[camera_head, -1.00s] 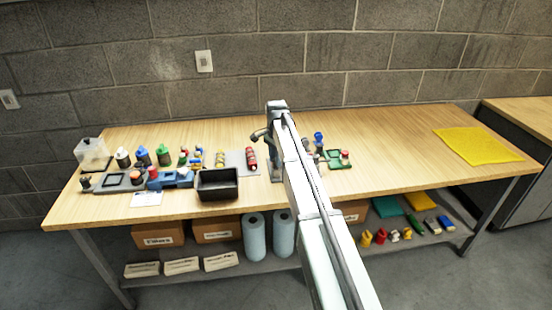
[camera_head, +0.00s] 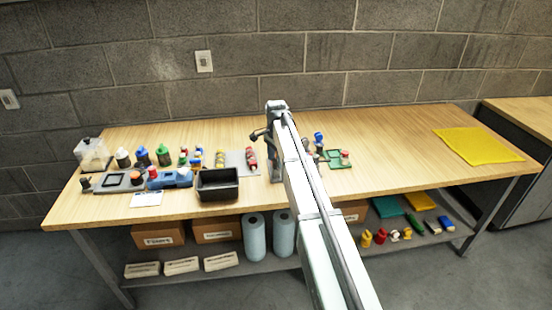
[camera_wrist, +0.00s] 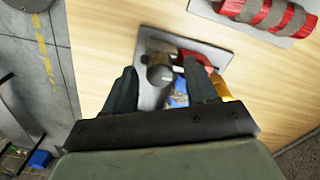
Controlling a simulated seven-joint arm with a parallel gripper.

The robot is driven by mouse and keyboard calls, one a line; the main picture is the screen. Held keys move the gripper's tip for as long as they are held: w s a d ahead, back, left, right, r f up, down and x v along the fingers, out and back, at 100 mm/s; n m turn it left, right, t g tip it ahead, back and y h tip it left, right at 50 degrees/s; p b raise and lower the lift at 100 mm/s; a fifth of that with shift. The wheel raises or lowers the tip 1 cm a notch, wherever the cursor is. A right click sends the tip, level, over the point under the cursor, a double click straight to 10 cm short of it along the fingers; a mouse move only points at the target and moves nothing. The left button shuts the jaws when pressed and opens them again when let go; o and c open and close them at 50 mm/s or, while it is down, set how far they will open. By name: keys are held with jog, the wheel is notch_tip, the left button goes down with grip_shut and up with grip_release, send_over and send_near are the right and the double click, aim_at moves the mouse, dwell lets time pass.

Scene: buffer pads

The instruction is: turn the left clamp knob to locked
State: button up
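In the wrist view, my gripper (camera_wrist: 160,88) is open, with one dark finger on each side of a small fixture. The fixture has a grey plate (camera_wrist: 215,55), a dark grey rounded knob-like part (camera_wrist: 160,72), a red part (camera_wrist: 196,58) and a blue part (camera_wrist: 179,96). The knob-like part lies between or just beyond the fingertips; contact cannot be told. In the head view, a blue-topped part (camera_head: 318,137) stands just right of my arm, which hides much around it. I cannot tell for sure which part is the left clamp knob, or its setting.
A green tray (camera_head: 338,160) sits right of my arm. The bench beyond is clear up to a yellow mat (camera_head: 478,146).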

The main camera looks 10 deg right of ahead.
aim_at(276, 160)
notch_tip(276, 160, up, 14)
dwell(0.8)
jog(key=shift+f, duration=0.1)
